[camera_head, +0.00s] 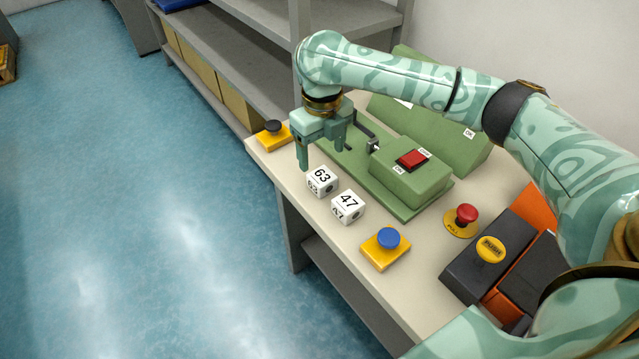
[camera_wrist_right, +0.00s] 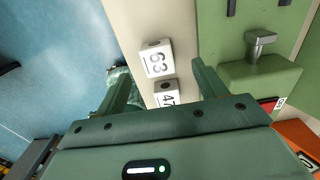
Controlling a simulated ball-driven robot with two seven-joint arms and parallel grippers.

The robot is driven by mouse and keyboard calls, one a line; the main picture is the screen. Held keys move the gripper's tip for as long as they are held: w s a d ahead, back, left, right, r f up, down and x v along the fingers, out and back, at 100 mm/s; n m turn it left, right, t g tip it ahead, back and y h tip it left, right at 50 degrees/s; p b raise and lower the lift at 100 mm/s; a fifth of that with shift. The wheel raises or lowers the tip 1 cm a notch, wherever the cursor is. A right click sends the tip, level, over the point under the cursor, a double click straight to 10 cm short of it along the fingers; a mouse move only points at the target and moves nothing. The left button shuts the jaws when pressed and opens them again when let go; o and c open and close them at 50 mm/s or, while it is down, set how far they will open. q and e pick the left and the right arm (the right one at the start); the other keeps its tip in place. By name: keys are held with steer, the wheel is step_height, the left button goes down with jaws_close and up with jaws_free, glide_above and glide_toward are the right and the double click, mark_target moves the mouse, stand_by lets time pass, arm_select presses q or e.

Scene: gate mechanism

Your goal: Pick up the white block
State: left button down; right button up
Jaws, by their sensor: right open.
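Two white cube blocks stand side by side near the table's front edge. One is the white block marked 63 (camera_head: 321,181), and the other is the white block marked 47 (camera_head: 348,206), closer to the blue button. My right gripper (camera_head: 321,158) is open and empty, pointing down just behind and above the 63 block. In the right wrist view, the 63 block (camera_wrist_right: 157,59) and the 47 block (camera_wrist_right: 166,94) appear between the two spread fingers, beyond them. The 47 block is partly cut off by my gripper body there. My left gripper is not in view.
A green mechanism with a red switch (camera_head: 411,159) stands right behind the blocks. Yellow-based buttons, one black (camera_head: 273,128) and one blue (camera_head: 387,238), flank them. A red button (camera_head: 466,213) and a dark push box (camera_head: 490,250) stand to the right. A grey shelf (camera_head: 230,60) is behind.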

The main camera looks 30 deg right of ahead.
mark_target(322, 176)
steer(key=shift+f, duration=0.85)
steer(key=shift+s+a+f+b, duration=0.1)
steer(key=shift+f+b, duration=0.2)
steer(key=shift+b, duration=0.05)
steer(key=f+b, duration=0.2)
steer(key=f, duration=0.1)
steer(key=f+b, duration=0.1)
steer(key=f, duration=0.1)
steer(key=shift+s, duration=0.3)
steer(key=shift+a+r, duration=0.1)
steer(key=shift+r, duration=0.05)
steer(key=shift+c, duration=0.9)
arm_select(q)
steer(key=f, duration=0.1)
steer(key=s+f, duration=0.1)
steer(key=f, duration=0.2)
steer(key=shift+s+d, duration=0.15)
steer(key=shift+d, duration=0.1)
arm_select(e)
steer(key=c, duration=1.1)
